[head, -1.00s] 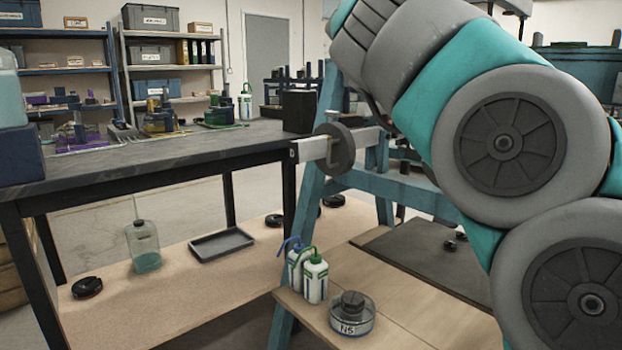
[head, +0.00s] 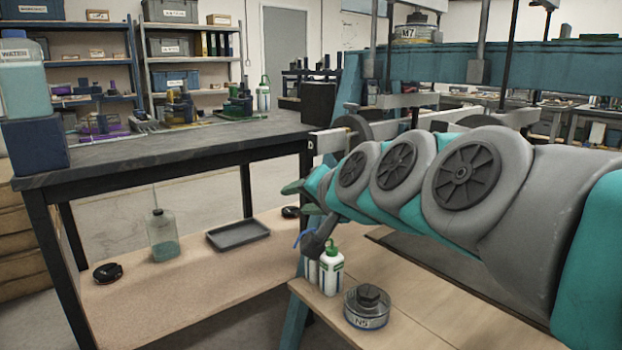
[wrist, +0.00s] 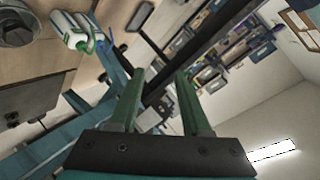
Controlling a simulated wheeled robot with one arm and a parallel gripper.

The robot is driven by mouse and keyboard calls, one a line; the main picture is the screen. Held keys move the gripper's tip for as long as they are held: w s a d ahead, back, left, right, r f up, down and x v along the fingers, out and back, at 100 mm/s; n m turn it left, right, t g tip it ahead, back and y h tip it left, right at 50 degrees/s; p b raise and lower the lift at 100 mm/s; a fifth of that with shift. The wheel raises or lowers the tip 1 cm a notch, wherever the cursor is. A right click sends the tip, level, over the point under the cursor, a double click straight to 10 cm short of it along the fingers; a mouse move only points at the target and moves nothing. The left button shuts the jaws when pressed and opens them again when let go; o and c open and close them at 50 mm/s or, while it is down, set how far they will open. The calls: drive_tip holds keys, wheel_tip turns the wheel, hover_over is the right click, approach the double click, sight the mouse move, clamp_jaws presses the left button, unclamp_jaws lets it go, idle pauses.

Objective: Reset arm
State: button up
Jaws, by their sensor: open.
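My arm stretches from the right edge of the head view toward the middle, over the low wooden shelf. My gripper (head: 301,198) is at its far end, left of the teal frame's lever with a dark disc weight (head: 357,131). In the wrist view my gripper (wrist: 160,74) has its two green fingers apart with nothing between them. In the head view, wash bottles (head: 331,270) stand just below the gripper, partly hidden by it. They also show in the wrist view (wrist: 75,32), off to the upper left.
A dark-topped bench (head: 160,150) stands on the left, with a clear bottle (head: 162,236) and a grey tray (head: 238,234) on its lower shelf. A jar marked N5 (head: 366,308) sits on the wooden board. A teal beam (head: 560,66) crosses behind my arm.

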drive_tip(key=s+d+f+n+g+h, duration=0.2)
drive_tip(key=s+d+f+g, duration=0.35)
drive_tip(key=s+f, duration=0.6)
drive_tip(key=s+d+f+n+g+h, duration=0.2)
drive_tip(key=s+d+f+g+h, duration=0.3)
drive_tip(key=s+f, duration=0.65)
drive_tip(key=s+d+f+g, duration=0.2)
drive_tip(key=s+d+f, duration=0.4)
drive_tip(key=s, duration=0.3)
drive_tip(key=shift+s+d+n+g+y, duration=0.15)
drive_tip(key=shift+s+n+g+y, duration=0.05)
drive_tip(key=shift+n+g+y, duration=0.15)
